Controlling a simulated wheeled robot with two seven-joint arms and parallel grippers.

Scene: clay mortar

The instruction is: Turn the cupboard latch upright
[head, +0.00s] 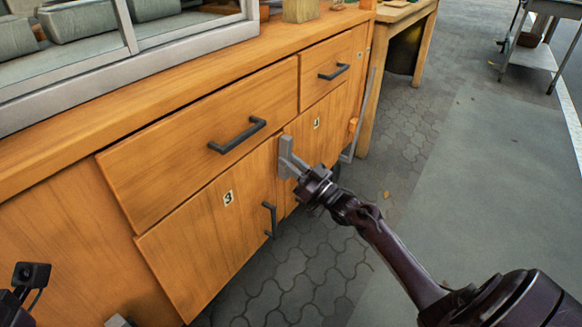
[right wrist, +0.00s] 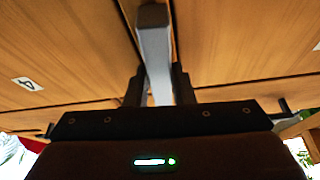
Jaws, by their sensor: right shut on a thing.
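The cupboard latch (head: 286,149) is a light grey bar at the top of the gap between two lower cupboard doors. In the head view its long part looks close to upright, with a short part reaching right to my right gripper (head: 297,170). In the right wrist view the grey latch (right wrist: 155,55) runs between the two dark fingers of my right gripper (right wrist: 159,85), which is shut on it. The fingers hide part of the latch. Dark parts of my left arm show at the lower left of the head view; its jaws cannot be made out.
The wooden cupboard (head: 60,240) has a left door (head: 195,240) with a dark handle (head: 269,219). Drawer handles (head: 237,135) stick out above. A wooden table (head: 405,15) stands behind on the right. The paved floor (head: 420,110) on the right is clear.

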